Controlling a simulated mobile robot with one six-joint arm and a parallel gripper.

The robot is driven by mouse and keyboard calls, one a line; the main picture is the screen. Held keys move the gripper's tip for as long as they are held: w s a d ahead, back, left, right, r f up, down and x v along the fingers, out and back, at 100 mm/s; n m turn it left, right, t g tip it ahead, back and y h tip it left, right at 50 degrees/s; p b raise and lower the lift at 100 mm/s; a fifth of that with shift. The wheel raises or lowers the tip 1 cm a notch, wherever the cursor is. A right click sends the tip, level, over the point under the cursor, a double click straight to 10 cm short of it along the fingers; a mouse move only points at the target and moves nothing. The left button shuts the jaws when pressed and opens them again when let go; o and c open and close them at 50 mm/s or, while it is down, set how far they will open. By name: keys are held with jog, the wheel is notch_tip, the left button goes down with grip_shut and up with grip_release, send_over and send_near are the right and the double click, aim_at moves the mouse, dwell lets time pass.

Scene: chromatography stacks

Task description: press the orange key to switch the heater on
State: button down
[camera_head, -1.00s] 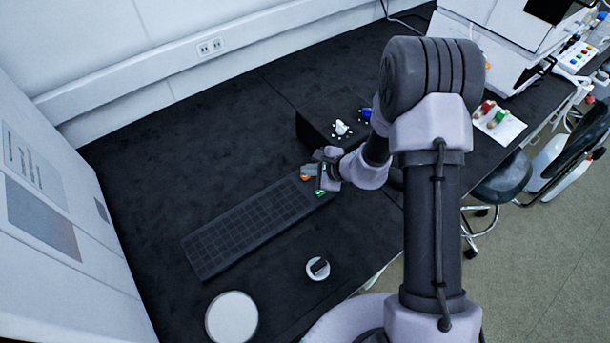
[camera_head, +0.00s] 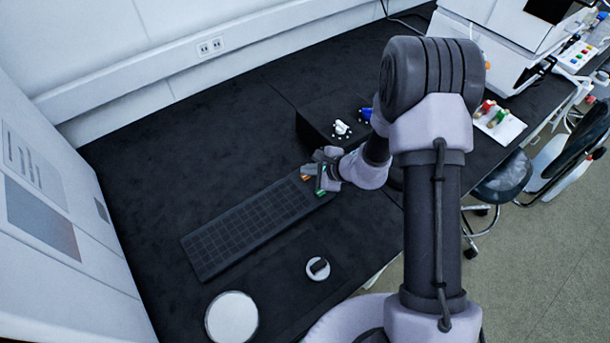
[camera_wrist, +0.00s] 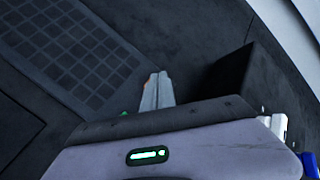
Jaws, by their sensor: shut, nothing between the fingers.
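The orange key (camera_head: 306,178) is a small patch at the right end of the dark grid panel on the bench. It is mostly covered by my gripper (camera_head: 309,170), whose fingers are shut and empty. The fingertips are right at the key, but I cannot tell whether they touch it or whether it is pressed down. A green key (camera_head: 320,192) shows beside it, next to my wrist. In the wrist view the shut fingers (camera_wrist: 156,90) point at the panel's end, with only a sliver of orange by them.
The grid panel (camera_head: 250,228) stretches to the lower left. A black box (camera_head: 318,128) with a white knob (camera_head: 341,128) stands behind my gripper. A round white plate (camera_head: 231,318) and a small white dial (camera_head: 318,268) are at the front. The bench at the back left is clear.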

aim_at(308, 178)
jog(key=shift+f+b, duration=0.5)
jog(key=shift+b, duration=0.2)
jog(key=shift+r, duration=0.5)
jog(key=shift+r, duration=0.1)
jog(key=shift+r+p, duration=1.6)
jog(key=shift+r, duration=1.3)
